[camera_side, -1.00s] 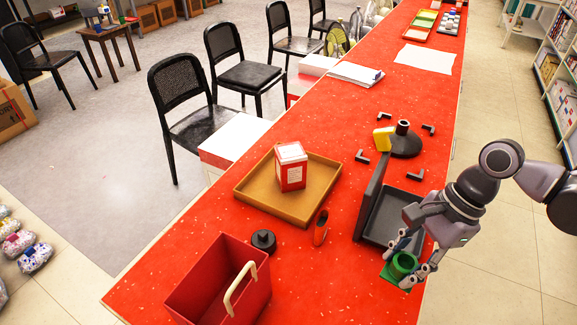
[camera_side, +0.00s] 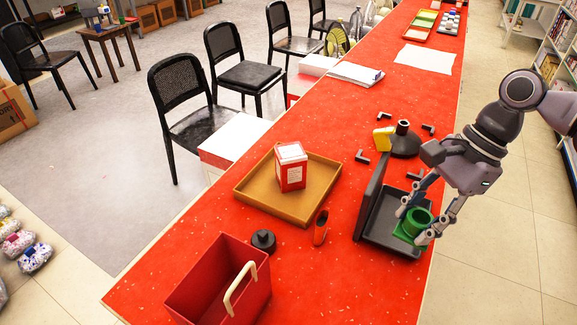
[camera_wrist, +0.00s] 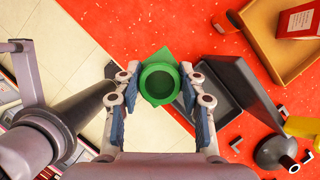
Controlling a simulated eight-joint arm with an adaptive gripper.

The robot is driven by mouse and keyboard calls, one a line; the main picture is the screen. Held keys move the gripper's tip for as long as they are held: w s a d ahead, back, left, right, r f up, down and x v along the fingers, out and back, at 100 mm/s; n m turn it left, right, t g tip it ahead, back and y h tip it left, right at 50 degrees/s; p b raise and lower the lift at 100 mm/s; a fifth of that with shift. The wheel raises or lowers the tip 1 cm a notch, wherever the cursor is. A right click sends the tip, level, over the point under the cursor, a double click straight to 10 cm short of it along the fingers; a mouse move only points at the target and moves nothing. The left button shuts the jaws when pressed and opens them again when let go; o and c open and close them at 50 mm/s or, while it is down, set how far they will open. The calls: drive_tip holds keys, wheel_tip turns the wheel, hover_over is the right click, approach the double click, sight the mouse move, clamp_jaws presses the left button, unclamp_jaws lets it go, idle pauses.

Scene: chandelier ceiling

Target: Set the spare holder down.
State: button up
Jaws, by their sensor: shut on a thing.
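The spare holder is a green round cup on a square base (camera_side: 418,217). It also shows in the wrist view (camera_wrist: 160,83), with its open top facing the camera. My gripper (camera_side: 414,226) is shut on the green holder, one finger on each side. In the side view the holder overlaps the near end of an open black case (camera_side: 377,235) on the red counter, close to the counter's right edge. In the wrist view the case (camera_wrist: 214,94) lies to the right of the holder. The holder's underside is hidden, so I cannot tell its height.
Several black corner pieces (camera_side: 362,158) lie around a dark round-based object (camera_side: 405,147) with a yellow block (camera_side: 382,138) beside it. A tan tray (camera_side: 250,190) bears a red-and-white box (camera_side: 291,167). A red basket (camera_side: 205,290) stands at the front.

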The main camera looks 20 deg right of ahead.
drive_tip(key=w+a+r+n, duration=0.1)
drive_tip(key=w+a+r, duration=0.1)
drive_tip(key=w+a, duration=1.8)
drive_tip(key=shift+n+g, duration=0.3)
drive_tip(key=a+f, duration=0.5)
drive_tip(key=s+a+f, duration=0.1)
drive_tip(key=a+f, duration=0.4)
drive_tip(key=a, duration=0.1)
drive_tip(key=a+f, duration=0.5)
drive_tip(key=shift+s+a, duration=0.25)
drive_tip(key=shift+a, duration=0.1)
drive_tip(key=shift+f, duration=2)
drive_tip(key=shift+f, duration=0.1)
drive_tip(key=o, duration=1.1)
drive_tip(key=shift+o, duration=0.2)
